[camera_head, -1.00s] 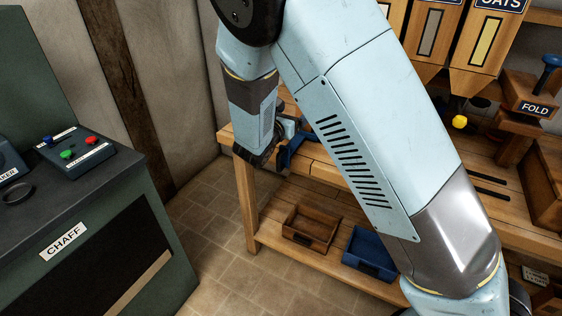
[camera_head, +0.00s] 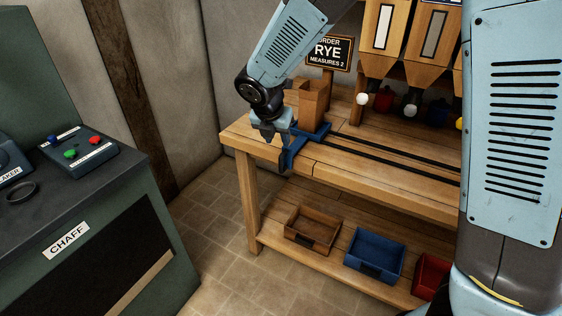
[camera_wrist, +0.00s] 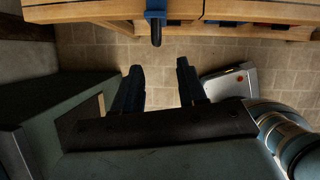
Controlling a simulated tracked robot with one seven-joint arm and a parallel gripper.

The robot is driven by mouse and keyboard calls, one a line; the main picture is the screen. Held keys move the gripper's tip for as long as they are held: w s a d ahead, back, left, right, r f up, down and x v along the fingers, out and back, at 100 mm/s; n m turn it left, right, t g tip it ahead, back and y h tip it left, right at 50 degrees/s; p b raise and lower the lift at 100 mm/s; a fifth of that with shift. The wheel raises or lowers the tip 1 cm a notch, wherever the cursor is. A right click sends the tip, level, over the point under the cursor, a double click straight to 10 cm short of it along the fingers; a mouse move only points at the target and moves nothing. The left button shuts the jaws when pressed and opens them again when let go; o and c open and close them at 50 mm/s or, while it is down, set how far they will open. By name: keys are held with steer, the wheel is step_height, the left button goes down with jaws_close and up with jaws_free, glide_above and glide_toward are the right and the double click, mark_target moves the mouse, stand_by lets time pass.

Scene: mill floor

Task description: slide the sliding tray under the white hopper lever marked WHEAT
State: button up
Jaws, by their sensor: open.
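The sliding tray (camera_head: 314,133) is blue and sits at the left end of two dark rails on the bench, carrying an open wooden box (camera_head: 313,100). Its blue handle (camera_head: 288,157) hangs over the bench's front edge. The white hopper lever (camera_head: 362,99) is right of the tray, under the leftmost hopper; no WHEAT label is readable. My gripper (camera_head: 270,136) is open and empty, close to the handle's left side. In the wrist view the handle (camera_wrist: 156,28) lies beyond the tips of my open gripper (camera_wrist: 158,66), roughly between them; I see no contact.
Dark rails (camera_head: 385,155) run right along the bench, clear where visible. Red (camera_head: 383,101), grey (camera_head: 410,108) and yellow (camera_head: 460,123) knobs hang further right. A sign (camera_head: 328,53) reads RYE, MEASURES 2. Bins (camera_head: 374,254) stand on the lower shelf. A CHAFF cabinet (camera_head: 100,240) is left.

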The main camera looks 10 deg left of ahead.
mark_target(280, 158)
steer(key=x, duration=0.9)
steer(key=a+x, duration=0.1)
steer(key=x, duration=0.3)
steer(key=shift+f, duration=0.2)
steer(key=shift+c, duration=0.2)
jaws_close()
stand_by(0.3)
